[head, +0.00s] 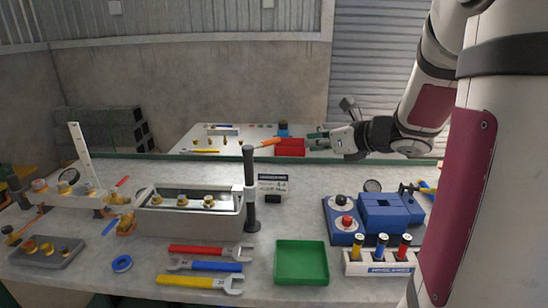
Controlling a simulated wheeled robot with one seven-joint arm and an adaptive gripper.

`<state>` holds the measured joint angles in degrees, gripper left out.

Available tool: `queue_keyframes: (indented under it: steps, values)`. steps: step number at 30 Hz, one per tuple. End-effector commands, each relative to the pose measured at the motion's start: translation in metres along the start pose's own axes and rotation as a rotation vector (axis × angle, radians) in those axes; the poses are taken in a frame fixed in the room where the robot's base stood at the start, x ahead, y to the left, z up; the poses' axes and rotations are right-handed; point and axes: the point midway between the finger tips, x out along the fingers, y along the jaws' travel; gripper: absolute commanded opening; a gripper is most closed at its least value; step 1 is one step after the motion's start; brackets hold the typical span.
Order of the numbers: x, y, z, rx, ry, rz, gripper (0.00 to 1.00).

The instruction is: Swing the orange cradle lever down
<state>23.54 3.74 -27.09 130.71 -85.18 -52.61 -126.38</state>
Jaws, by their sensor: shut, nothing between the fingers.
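A short orange bar (269,143), which looks like the cradle lever, slants slightly up to the right from the top of a dark upright post (248,165). The post has a white collar and stands at the right end of a grey tank (190,222) with brass fittings on top. My gripper (314,141) reaches in from the right, fingers pointing left. It is shut and empty. It appears to the right of the orange bar's tip with a gap between them; the depth between them is hard to tell.
A green tray (301,262), several wrenches (206,267), a blue device (385,213) and a rack of coloured cylinders (380,262) occupy the front and right of the bench. A red tray (290,147) lies on a table behind. A small sign (272,186) stands beside the post.

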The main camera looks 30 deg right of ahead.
Motion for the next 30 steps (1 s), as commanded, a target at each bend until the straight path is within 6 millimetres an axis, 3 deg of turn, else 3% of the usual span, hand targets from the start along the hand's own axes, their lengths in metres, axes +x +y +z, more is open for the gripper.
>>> queue_keyframes:
  steps: [1,6,13,17,30]
  values:
    - [0.006,-0.002,-0.01,-0.003,-0.035,0.002,0.0]
    - [-0.002,0.001,-0.018,-0.024,-0.14,0.015,0.0]
    - [-0.011,0.004,-0.02,-0.041,-0.21,0.022,0.0]
    - [-0.006,0.005,-0.018,-0.043,-0.213,0.024,0.0]
    - [0.072,0.007,-0.002,-0.042,-0.21,0.025,0.0]
